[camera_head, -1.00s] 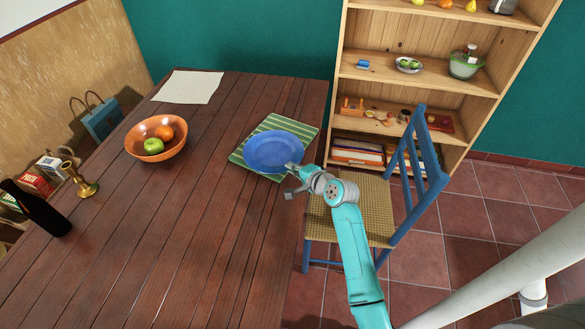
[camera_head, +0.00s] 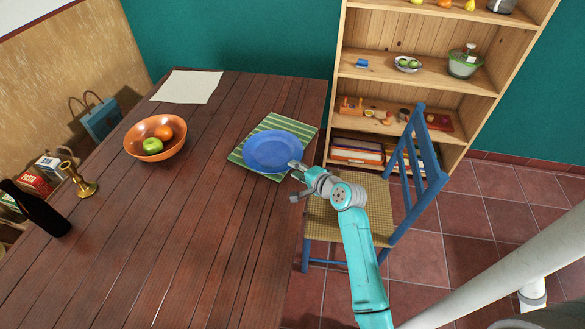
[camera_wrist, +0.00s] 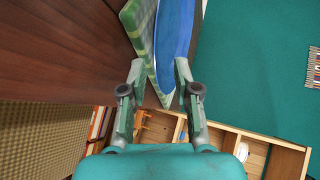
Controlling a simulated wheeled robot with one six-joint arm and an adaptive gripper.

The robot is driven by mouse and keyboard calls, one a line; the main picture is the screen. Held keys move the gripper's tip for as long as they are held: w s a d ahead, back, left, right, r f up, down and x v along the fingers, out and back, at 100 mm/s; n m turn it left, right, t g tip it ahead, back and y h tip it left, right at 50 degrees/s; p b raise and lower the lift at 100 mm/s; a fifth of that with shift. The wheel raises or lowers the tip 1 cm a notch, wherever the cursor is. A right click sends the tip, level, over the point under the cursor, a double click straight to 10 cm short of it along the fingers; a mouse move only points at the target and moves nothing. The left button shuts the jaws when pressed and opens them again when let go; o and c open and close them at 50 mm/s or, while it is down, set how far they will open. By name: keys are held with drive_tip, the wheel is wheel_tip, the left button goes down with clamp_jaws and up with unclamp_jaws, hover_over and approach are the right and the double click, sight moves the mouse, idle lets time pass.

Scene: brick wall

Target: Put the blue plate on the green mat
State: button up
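The blue plate (camera_head: 271,150) lies on the green striped mat (camera_head: 241,158) near the right edge of the wooden table. Mat shows around the plate on several sides. My gripper (camera_head: 297,181) is at the table's right edge, just to the lower right of the plate. In the wrist view my gripper (camera_wrist: 160,80) has its fingers spread apart, with nothing gripped between them. The blue plate (camera_wrist: 176,30) and the mat (camera_wrist: 143,35) show edge-on beyond the fingertips. The exact gap between the fingertips and the plate is hard to tell.
An orange bowl (camera_head: 172,148) with fruit, a brass candlestick (camera_head: 80,182) and a dark bottle (camera_head: 38,212) stand on the left of the table. Paper (camera_head: 188,87) lies at the back. A blue chair (camera_head: 425,185) stands close beside my arm, before a wooden shelf (camera_head: 385,92).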

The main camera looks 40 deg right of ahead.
drive_tip(key=v, duration=0.9)
drive_tip(key=s+a+f+n+h, duration=0.1)
drive_tip(key=s+a+f+n, duration=0.2)
drive_tip(key=s+a, duration=0.5)
drive_tip(key=s+a+f+n+h, duration=0.1)
drive_tip(key=s+a+f+n, duration=0.25)
drive_tip(key=s+a, duration=0.35)
drive_tip(key=s+a+r+n, duration=0.2)
drive_tip(key=s+r+n, duration=0.1)
drive_tip(key=s, duration=0.3)
drive_tip(key=s+a+r+n+y, duration=0.1)
drive_tip(key=s+a+r+n, duration=0.2)
drive_tip(key=s, duration=0.4)
drive_tip(key=s+a+r+n+t+y, duration=0.1)
drive_tip(key=s+a+r+n, duration=0.2)
drive_tip(key=s+r+n, duration=0.2)
drive_tip(key=shift+s+a+n, duration=0.25)
drive_tip(key=shift+s+n, duration=0.2)
drive_tip(key=shift+s, duration=0.45)
drive_tip(key=shift+s, duration=0.1)
